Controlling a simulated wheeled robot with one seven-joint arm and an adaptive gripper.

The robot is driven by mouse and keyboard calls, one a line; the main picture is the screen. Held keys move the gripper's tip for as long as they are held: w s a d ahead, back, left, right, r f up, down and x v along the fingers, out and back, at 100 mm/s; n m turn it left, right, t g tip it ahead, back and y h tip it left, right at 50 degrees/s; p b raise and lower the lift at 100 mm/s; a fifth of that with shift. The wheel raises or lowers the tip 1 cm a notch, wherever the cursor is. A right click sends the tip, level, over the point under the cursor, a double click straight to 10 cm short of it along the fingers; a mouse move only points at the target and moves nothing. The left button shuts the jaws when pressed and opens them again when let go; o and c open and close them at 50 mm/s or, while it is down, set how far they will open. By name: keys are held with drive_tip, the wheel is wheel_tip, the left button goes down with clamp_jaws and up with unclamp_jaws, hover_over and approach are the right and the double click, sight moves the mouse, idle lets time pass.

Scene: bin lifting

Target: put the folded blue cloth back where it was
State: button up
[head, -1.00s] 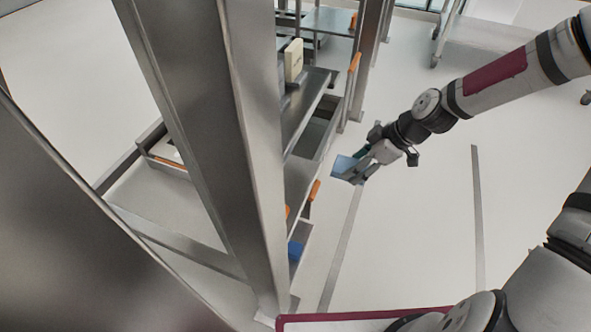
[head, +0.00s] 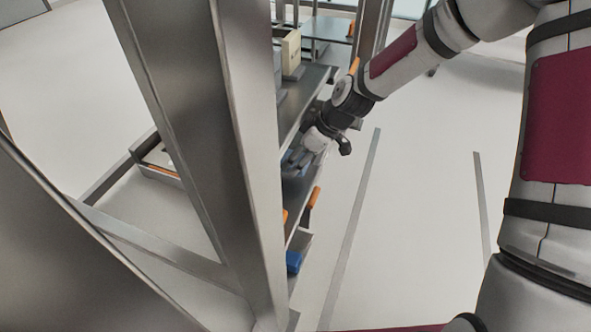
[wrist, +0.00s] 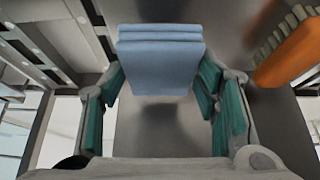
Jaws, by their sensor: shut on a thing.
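The folded blue cloth (wrist: 160,62) is a stack of light blue layers between my gripper's teal-padded fingers in the wrist view. My gripper (head: 303,152) is shut on it and has reached in over a metal shelf (wrist: 160,135) of the rack. In the head view the cloth (head: 296,158) shows only in small part, as the gripper and the rack post hide the rest. I cannot tell whether the cloth touches the shelf.
An orange-handled thing (wrist: 290,48) lies close on the right in the wrist view. A large metal post (head: 200,130) blocks much of the head view. A cream box (head: 291,52) stands on the upper shelf, and a blue item (head: 294,261) is low down. Open floor (head: 420,220) lies right.

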wheel_tip(320, 180, down, 4)
drive_tip(key=shift+f+b, duration=0.2)
drive_tip(key=shift+b, duration=0.85)
drive_tip(key=shift+a+f, duration=0.1)
drive_tip(key=shift+a, duration=0.05)
drive_tip(key=o, duration=1.1)
drive_tip(key=p+v, duration=0.5)
drive_tip(key=v, duration=0.7)
